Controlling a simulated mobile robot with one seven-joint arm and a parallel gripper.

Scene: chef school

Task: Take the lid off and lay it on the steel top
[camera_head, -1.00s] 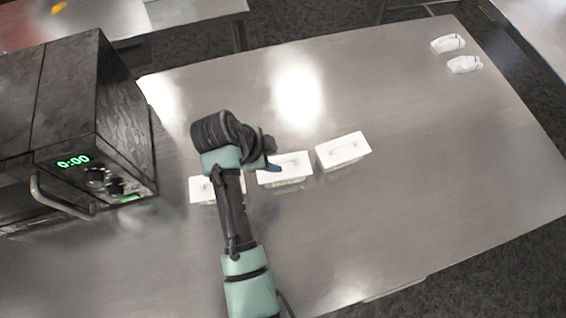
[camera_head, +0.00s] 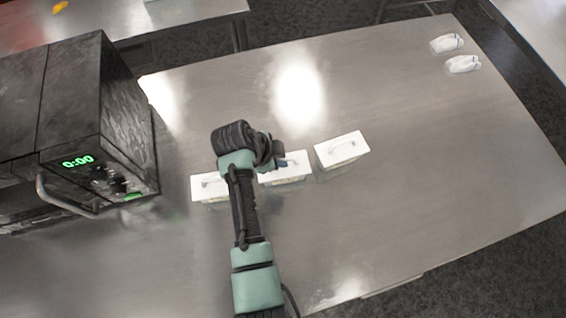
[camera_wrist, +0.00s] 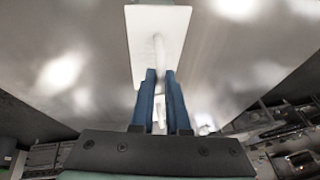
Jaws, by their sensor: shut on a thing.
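Three small white lidded boxes stand in a slanting row on the steel top (camera_head: 420,190): a left box (camera_head: 207,188), a middle box (camera_head: 292,172) and a right box (camera_head: 342,150). Each has a flat white lid with a bar handle. My gripper (camera_head: 282,163) is over the middle box and hides part of it. In the wrist view its blue fingers (camera_wrist: 160,100) are shut on the handle (camera_wrist: 158,55) of a white lid (camera_wrist: 142,30). I cannot tell whether this lid is raised clear of its box.
A dark oven (camera_head: 125,130) with a green 0:00 display and a bar handle stands at the left. Two small white wrapped items (camera_head: 455,54) lie at the far right corner. The steel top is bare behind, right of and in front of the row.

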